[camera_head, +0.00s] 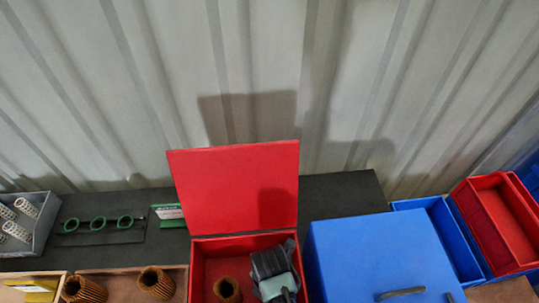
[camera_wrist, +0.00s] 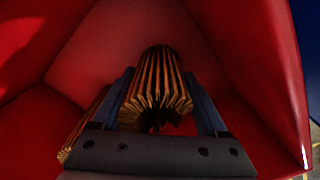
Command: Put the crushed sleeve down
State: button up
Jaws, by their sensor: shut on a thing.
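My gripper (camera_head: 273,274) reaches down into the open red box (camera_head: 215,246). In the wrist view my gripper (camera_wrist: 160,88) is shut on a brown pleated sleeve (camera_wrist: 158,75), with one finger on each side. The sleeve's near end looks uneven, with a dark gap at its lower edge. Red walls surround it. Whether it touches the box floor I cannot tell. Another pleated sleeve (camera_head: 227,290) is in the red box, left of my gripper; it partly shows in the wrist view (camera_wrist: 82,132). The held sleeve is hidden in the head view.
The red lid (camera_head: 235,185) stands open behind the box. A blue box (camera_head: 365,250) with a dark handle is close on the right, with red bins (camera_head: 497,220) beyond. A wooden tray (camera_head: 120,276) with pleated sleeves is left.

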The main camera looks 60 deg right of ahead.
jog(key=shift+f, duration=0.15)
jog(key=o, duration=1.2)
jog(key=shift+o, duration=0.2)
notch_tip(320, 180, up, 12)
jog(key=shift+r, duration=0.2)
